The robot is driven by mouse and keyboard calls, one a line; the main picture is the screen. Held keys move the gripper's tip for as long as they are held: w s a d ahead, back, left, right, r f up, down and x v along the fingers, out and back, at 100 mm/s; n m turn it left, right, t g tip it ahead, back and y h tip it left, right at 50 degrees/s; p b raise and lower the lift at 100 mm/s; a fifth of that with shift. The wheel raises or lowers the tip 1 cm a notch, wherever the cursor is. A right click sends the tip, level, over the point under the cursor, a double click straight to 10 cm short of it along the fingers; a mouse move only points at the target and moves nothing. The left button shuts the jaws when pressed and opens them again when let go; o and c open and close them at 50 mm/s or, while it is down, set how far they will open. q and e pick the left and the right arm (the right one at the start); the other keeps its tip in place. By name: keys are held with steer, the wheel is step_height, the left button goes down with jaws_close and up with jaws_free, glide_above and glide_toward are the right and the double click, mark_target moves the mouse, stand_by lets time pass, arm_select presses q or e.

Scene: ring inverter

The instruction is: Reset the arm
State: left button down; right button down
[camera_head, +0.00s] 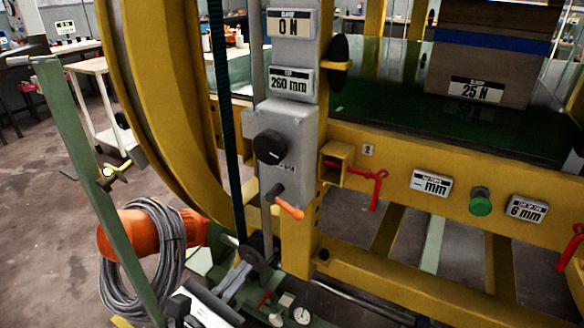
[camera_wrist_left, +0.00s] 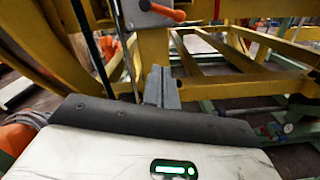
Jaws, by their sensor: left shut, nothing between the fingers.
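My left gripper (camera_head: 252,262) is low in the head view, in front of the yellow frame and below the grey control box (camera_head: 287,140). Its white body shows at the bottom edge. In the left wrist view its two grey fingers (camera_wrist_left: 161,82) are together and hold nothing. They point at the machine, below an orange-tipped lever that shows at the top (camera_wrist_left: 168,12). In the head view this lever (camera_head: 290,207) sticks out under a black knob (camera_head: 270,147). My right gripper is in neither view.
The yellow ring (camera_head: 165,110) and the lower yellow beam (camera_head: 400,175) stand close around the gripper. An orange motor with a coiled grey cable (camera_head: 145,255) is at the left. Red clamp handles (camera_head: 376,188) stick out from the beam. Open floor (camera_head: 45,200) lies at the left.

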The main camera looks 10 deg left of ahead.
arm_select(q)
steer(key=s+f+m+g+y+p, duration=0.1)
steer(key=s+f+m+g+p, duration=0.1)
steer(key=m, duration=1.3)
steer(key=s+d+f+m+g+y+p, duration=0.1)
steer(key=s+f+m+g, duration=0.3)
steer(key=s+m, duration=0.5)
step_height(320, 180, down, 2)
steer(key=m+y+p, duration=0.1)
steer(key=m, duration=0.5)
steer(key=shift+s+d+g, duration=0.25)
steer(key=shift+s+g, duration=0.05)
steer(key=shift+g, duration=0.1)
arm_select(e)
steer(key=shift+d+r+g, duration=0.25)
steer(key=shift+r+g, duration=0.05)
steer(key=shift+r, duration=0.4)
